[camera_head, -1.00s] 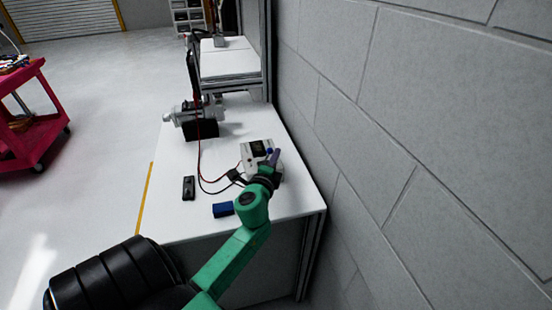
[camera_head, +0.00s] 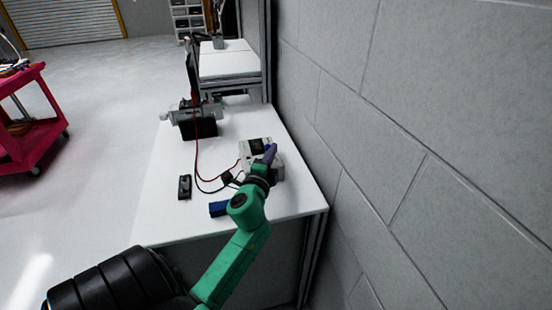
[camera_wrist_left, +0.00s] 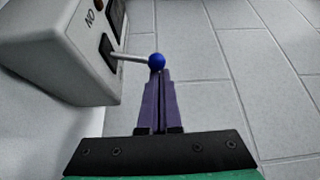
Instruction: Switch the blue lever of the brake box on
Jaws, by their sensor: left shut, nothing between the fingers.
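The brake box is a pale box (camera_head: 254,147) on the white table, partly hidden behind my left gripper in the head view. In the left wrist view the box (camera_wrist_left: 60,50) fills the upper left, with a dark slot and lettering on its face. The blue lever knob (camera_wrist_left: 156,61) sits on a metal rod that sticks out from the slot. My left gripper (camera_wrist_left: 157,76) has shut purple fingers with nothing between them. Their tips are right at the knob; I cannot tell whether they touch it. The left gripper (camera_head: 270,153) also shows beside the box in the head view.
A blue block (camera_head: 219,209) and a small black device (camera_head: 185,187) lie on the white table (camera_head: 165,215). Red and black wires run from the box to a motor-like unit (camera_head: 197,124). A grey block wall (camera_head: 420,150) stands close on the right.

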